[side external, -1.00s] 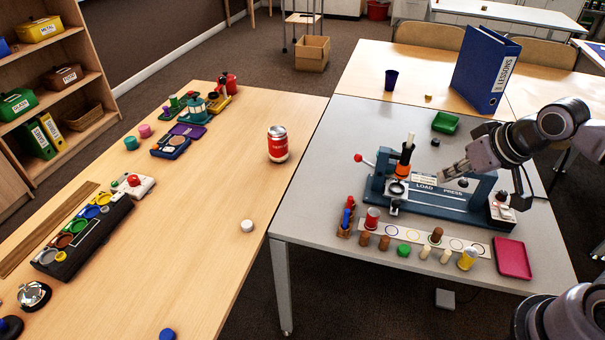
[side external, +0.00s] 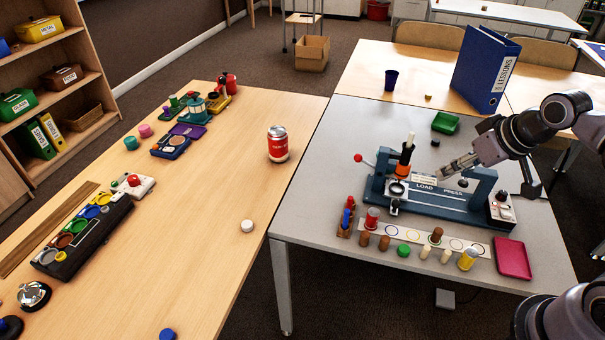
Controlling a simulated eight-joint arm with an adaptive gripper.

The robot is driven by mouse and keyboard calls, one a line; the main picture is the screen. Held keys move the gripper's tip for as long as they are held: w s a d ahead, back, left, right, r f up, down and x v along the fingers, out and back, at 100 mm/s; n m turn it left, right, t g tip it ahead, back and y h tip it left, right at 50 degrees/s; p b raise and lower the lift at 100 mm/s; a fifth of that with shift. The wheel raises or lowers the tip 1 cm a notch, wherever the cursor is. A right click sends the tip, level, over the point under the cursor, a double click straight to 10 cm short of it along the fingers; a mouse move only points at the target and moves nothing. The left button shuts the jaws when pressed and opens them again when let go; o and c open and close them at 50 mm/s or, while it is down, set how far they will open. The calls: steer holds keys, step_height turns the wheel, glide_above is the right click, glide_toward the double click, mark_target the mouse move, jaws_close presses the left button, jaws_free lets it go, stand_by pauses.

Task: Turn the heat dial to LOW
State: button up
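A blue load press (side external: 430,198) stands on the grey table at the right. At its right end is a white panel (side external: 503,208) with a small dark knob (side external: 504,195) and a small red part. This may be the heat dial; its markings are too small to read. My gripper (side external: 442,175) is above the press, pointing down and left, its fingertips close to the press's middle and left of the panel. The fingers look near each other, but I cannot tell if they are open or shut. No held object is discernible.
The press's red-tipped lever (side external: 358,158) sticks out left. In front are a marked strip (side external: 455,243) with several small pieces, a wooden rack (side external: 347,217) and a red tray (side external: 513,259). A blue binder (side external: 480,72) stands behind. A red can (side external: 278,145) is on the left table.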

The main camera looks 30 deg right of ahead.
steer(key=w+d+m+g, duration=0.1)
steer(key=w+d+g, duration=0.15)
steer(key=d, duration=0.55)
steer(key=m+g, duration=0.3)
steer(key=g, duration=0.1)
glide_toward(504, 193)
steer(key=shift+y, duration=0.3)
steer(key=f, duration=0.8)
steer(key=shift+s+d+f, duration=0.15)
steer(key=shift+d+f, duration=0.1)
steer(key=shift+f, duration=0.1)
jaws_close()
